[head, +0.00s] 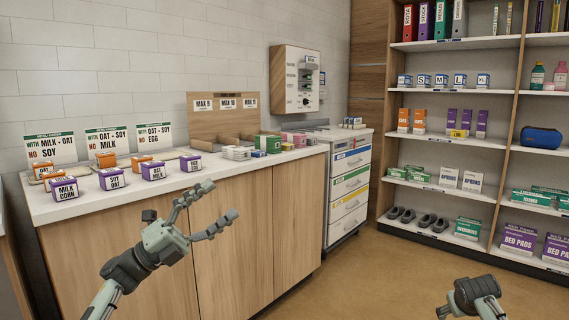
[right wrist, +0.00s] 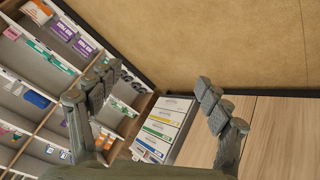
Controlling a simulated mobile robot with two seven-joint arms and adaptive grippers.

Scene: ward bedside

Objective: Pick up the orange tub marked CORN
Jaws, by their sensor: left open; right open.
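Several small orange tubs stand on the counter at the left of the head view: two by the left sign (head: 43,171), one in front of the middle sign (head: 107,170) and one further right (head: 139,161). Their labels are too small or hidden to read, so I cannot tell which is marked CORN. A purple tub (head: 64,188) at the front left reads MILK CORN. My left gripper (head: 221,200) is open and empty in front of the counter, right of the tubs. My right gripper (right wrist: 158,75) is open and empty in the right wrist view.
Other purple tubs (head: 153,171) line the front of the counter (head: 90,205). Allergen signs (head: 105,144) stand behind. Boxes (head: 268,144) fill the counter's right part. A drawer cart (head: 348,180) and a stocked shelf (head: 440,135) stand to the right. The floor (head: 390,280) is clear.

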